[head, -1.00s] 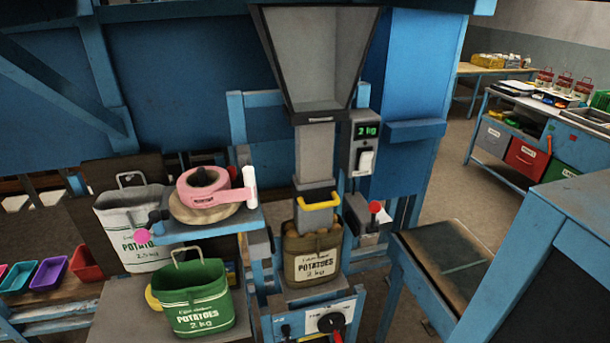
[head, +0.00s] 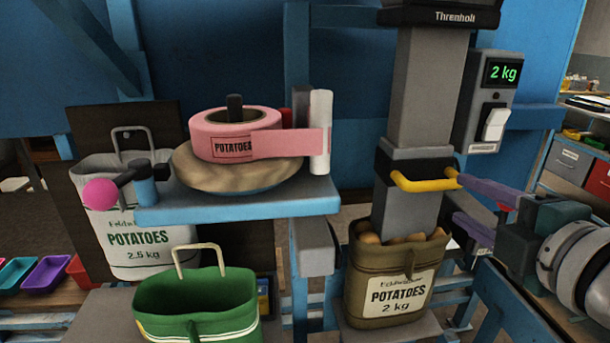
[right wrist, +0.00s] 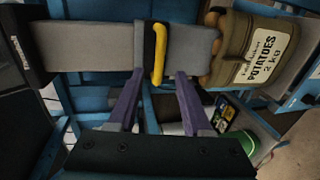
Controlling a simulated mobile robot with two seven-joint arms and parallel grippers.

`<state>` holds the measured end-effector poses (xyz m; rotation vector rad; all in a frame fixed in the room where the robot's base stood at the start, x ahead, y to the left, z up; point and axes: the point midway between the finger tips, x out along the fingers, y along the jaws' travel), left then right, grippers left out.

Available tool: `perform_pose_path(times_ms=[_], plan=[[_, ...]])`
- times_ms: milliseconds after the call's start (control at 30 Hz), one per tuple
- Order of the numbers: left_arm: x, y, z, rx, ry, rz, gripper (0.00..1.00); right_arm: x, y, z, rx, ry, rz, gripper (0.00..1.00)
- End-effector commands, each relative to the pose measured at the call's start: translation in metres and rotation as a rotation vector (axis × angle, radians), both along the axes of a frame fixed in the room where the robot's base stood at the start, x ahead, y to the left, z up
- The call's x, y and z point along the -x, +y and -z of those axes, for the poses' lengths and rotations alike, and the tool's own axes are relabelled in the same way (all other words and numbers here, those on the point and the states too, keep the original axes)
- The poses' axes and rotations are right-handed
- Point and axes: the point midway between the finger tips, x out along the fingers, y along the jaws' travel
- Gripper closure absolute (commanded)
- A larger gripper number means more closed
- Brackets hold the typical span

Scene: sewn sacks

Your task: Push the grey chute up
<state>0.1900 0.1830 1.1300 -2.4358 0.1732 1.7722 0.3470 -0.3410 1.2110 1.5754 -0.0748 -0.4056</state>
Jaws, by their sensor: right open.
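The grey chute (head: 410,210) hangs upright, with its lower end inside the mouth of a brown potato sack (head: 390,290). A yellow handle (head: 425,184) sits on a black band across the chute's front. My right gripper (head: 458,199) has come in from the right, its purple fingers open and one above the other. In the right wrist view the handle (right wrist: 159,52) lies between the lines of the two fingertips (right wrist: 158,74), and the chute (right wrist: 100,52) lies behind it. I cannot tell whether a fingertip touches the handle. My left gripper is not in view.
A scale box (head: 488,100) reading 2 kg hangs right of the chute. A blue shelf (head: 240,207) with a pink tape roll (head: 215,135) stands left. A green sack (head: 195,305) and a white sack (head: 140,240) are at lower left.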

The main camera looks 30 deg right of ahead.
Motion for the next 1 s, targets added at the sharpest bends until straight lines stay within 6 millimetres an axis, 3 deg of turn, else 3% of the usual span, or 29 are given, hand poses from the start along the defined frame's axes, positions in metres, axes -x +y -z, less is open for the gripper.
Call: perform_pose_path(times_ms=[200,400,833,1000], plan=[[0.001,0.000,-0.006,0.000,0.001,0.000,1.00,-0.039,-0.013,0.006,-0.002,-0.002,0.003,0.50],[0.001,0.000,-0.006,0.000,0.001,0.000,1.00,-0.066,-0.021,0.013,-0.004,-0.001,0.002,0.50],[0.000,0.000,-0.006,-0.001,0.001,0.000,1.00,-0.076,-0.024,0.016,-0.005,0.000,0.001,0.50],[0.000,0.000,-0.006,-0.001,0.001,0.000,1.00,-0.076,-0.024,0.016,-0.005,0.000,0.001,0.67]])
